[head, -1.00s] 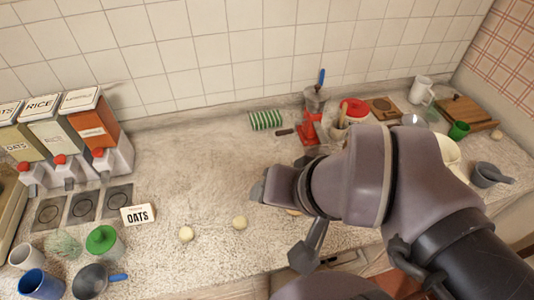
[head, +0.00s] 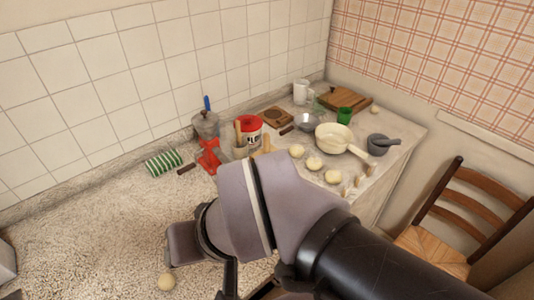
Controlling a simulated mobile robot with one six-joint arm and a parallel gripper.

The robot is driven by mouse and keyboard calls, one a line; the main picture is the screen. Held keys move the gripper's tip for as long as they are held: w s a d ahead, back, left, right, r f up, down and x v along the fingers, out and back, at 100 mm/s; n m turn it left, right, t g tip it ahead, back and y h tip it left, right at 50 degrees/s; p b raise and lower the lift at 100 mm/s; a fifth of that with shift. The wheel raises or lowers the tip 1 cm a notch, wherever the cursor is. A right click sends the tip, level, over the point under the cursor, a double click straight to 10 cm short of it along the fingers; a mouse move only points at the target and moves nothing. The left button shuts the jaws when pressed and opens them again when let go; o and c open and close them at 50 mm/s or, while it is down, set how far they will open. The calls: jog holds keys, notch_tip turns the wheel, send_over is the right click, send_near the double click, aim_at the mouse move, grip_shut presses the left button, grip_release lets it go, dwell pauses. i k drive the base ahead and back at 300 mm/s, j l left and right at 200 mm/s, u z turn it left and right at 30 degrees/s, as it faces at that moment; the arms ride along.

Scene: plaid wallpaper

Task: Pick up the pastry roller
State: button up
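I cannot make out the pastry roller for certain in the head view. Pale wooden handle-like pieces (head: 240,134) stand upright beside a red and white tub, partly hidden by my arm; I cannot tell whether one is the roller. My arm crosses the lower middle, over the counter's front. A dark part at its lower end, seemingly of my gripper (head: 230,280), shows near the bottom edge. Its fingertips are not clearly seen, and whether it is open or shut does not show.
A green striped cloth (head: 163,162), red tub (head: 249,127), cream pan (head: 333,139), grey mortar (head: 379,144) and cutting board (head: 345,98) stand farther back. A wooden chair (head: 470,210) is at right.

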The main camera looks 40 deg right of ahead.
aim_at(268, 148)
jog(key=l+z, duration=0.15)
jog(key=z, duration=0.9)
jog(key=u, duration=1.75)
jog(key=z, duration=1.75)
jog(key=i+l+u, duration=0.25)
jog(key=k+l, duration=0.05)
jog(key=l, duration=0.05)
